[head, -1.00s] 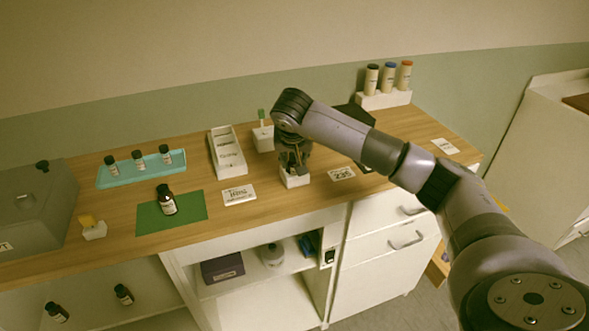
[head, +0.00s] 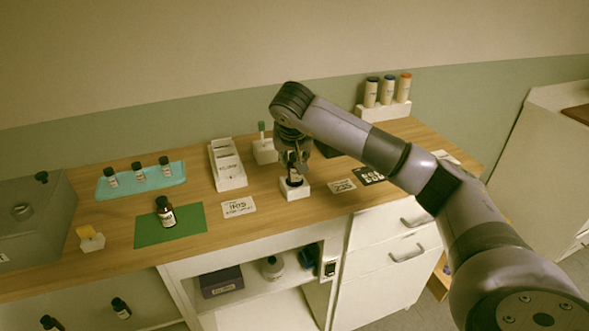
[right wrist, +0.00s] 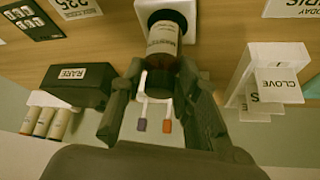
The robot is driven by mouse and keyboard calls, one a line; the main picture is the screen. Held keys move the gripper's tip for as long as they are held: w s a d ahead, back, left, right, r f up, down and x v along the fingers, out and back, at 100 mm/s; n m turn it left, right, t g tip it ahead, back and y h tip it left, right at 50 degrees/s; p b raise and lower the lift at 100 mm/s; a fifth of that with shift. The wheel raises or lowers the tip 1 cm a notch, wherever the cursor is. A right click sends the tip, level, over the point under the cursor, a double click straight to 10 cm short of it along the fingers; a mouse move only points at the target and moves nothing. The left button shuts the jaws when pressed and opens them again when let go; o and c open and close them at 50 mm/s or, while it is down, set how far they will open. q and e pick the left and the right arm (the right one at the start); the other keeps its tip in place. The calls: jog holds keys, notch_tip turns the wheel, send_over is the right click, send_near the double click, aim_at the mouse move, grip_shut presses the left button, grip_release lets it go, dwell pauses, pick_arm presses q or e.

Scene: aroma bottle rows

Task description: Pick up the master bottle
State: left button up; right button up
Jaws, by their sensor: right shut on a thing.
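The master bottle (right wrist: 165,35) is a brown bottle with a pale label and a dark cap, seen in the right wrist view. In the head view it shows as a small dark shape (head: 294,181) just above a white block stand (head: 295,193). My right gripper (head: 296,168) is over it, pointing down. In the right wrist view its fingers (right wrist: 162,68) are closed around the bottle's upper part, hiding the sides. I cannot tell whether the bottle's base is clear of the stand. My left gripper is not in view.
Left of the stand are an IRIS card (head: 238,207), a white card box (head: 228,166), a green mat (head: 150,234) with another brown bottle, and a blue tray (head: 140,178) with small bottles. A dark RARE box (right wrist: 75,92) and a white rack (head: 383,112) are behind and right.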

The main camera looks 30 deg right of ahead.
notch_tip(320, 180, up, 17)
jog(key=b, duration=0.1)
jog(key=shift+f, duration=0.2)
jog(key=shift+a, duration=0.1)
